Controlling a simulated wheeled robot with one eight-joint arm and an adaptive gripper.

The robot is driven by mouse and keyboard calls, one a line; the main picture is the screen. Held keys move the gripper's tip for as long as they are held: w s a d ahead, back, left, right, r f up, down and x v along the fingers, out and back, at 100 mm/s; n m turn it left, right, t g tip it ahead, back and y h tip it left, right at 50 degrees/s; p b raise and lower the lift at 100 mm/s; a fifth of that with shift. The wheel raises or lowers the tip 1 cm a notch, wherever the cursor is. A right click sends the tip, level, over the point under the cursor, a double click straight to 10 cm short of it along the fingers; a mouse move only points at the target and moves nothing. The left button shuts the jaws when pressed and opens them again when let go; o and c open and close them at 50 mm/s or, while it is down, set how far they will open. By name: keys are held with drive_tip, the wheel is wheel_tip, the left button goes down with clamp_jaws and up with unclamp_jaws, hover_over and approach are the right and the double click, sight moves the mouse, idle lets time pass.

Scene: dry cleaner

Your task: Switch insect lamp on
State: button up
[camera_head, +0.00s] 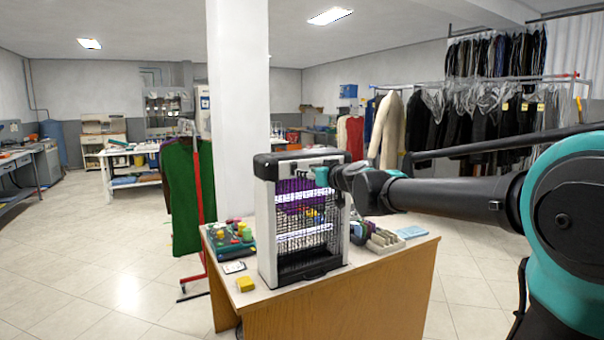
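The insect lamp (268,222) stands upright on a wooden table, a boxy light-grey frame with black top corners and a black wire grille. Behind the grille I see a purple area and bright whitish-violet horizontal bands. My arm reaches in from the right, and my gripper (322,175) is at the lamp's upper front right, overlapping its top edge in the picture. I cannot tell whether it touches the lamp. Its fingers are small and partly hidden, so their opening is unclear. No switch can be made out.
The wooden table (345,308) also holds colourful spools (240,232) at left, a yellow block (245,284) at the front left, and a light-blue pad (411,232) at right. A white pillar (238,110) rises behind. A green garment (187,195) hangs at left. The tiled floor at left is open.

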drive_tip(key=shift+v, duration=2.5)
drive_tip(key=s+d+f+g+h, duration=0.1)
drive_tip(key=s+d+f+g, duration=0.15)
drive_tip(key=f, duration=0.55)
drive_tip(key=s+d+f+g, duration=0.1)
drive_tip(key=s+f, duration=0.3)
drive_tip(key=f, duration=0.4)
drive_tip(key=s+d+f+m+g+h, duration=0.3)
drive_tip(key=s+d+f, duration=0.6)
drive_tip(key=f, duration=0.4)
drive_tip(key=s+d+f+m+g+h, duration=0.3)
drive_tip(key=s+d+f+h, duration=0.2)
drive_tip(key=s+d+f, duration=0.4)
drive_tip(key=s+f, duration=0.3)
drive_tip(key=f, duration=0.1)
drive_tip(key=shift+s+d+m, duration=0.3)
drive_tip(key=shift+d+m, duration=0.05)
drive_tip(key=shift+m, duration=0.05)
